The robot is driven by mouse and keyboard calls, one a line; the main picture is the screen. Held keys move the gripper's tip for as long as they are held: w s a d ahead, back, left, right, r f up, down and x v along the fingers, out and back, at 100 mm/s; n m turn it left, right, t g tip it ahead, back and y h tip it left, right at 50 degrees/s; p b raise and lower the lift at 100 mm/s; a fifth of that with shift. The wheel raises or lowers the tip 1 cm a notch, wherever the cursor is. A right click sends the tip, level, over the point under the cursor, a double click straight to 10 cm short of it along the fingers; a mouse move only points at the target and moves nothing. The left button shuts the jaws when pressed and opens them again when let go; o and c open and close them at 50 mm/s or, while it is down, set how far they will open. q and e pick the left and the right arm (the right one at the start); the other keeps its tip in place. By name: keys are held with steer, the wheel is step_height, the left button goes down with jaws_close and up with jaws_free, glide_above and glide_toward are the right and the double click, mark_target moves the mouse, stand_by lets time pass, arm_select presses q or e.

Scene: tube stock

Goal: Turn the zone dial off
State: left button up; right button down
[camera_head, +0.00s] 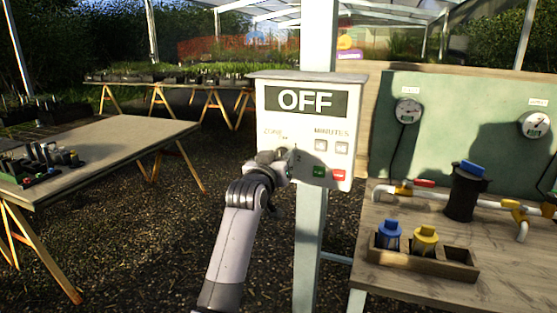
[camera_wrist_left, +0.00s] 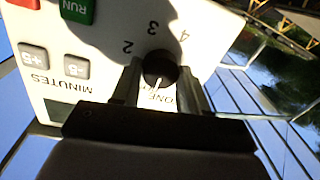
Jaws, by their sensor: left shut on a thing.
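The white control box (camera_head: 303,112) is mounted on a pale post, and its display (camera_head: 305,100) reads OFF. My left gripper (camera_head: 284,160) is at the box's lower left, over the zone dial, which it mostly hides in the head view. In the left wrist view, upside down, the black zone dial (camera_wrist_left: 160,66) sits between the two fingers, which are shut on it. Its white pointer line points toward the ZONE lettering, away from the 2, 3 and 4. My right gripper is not in view.
The green RUN button (camera_head: 319,172), a red button (camera_head: 338,175) and two grey MINUTES buttons sit right of the dial. A bench (camera_head: 420,290) with pipes, valves and a wooden holder stands at right. A table (camera_head: 110,140) stands at left.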

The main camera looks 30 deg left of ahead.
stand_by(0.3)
arm_select(q)
steer(key=o, duration=1.1)
steer(key=shift+c, duration=0.2)
steer(key=shift+s, duration=0.1)
steer(key=b+v, duration=0.1)
steer(key=v, duration=0.6)
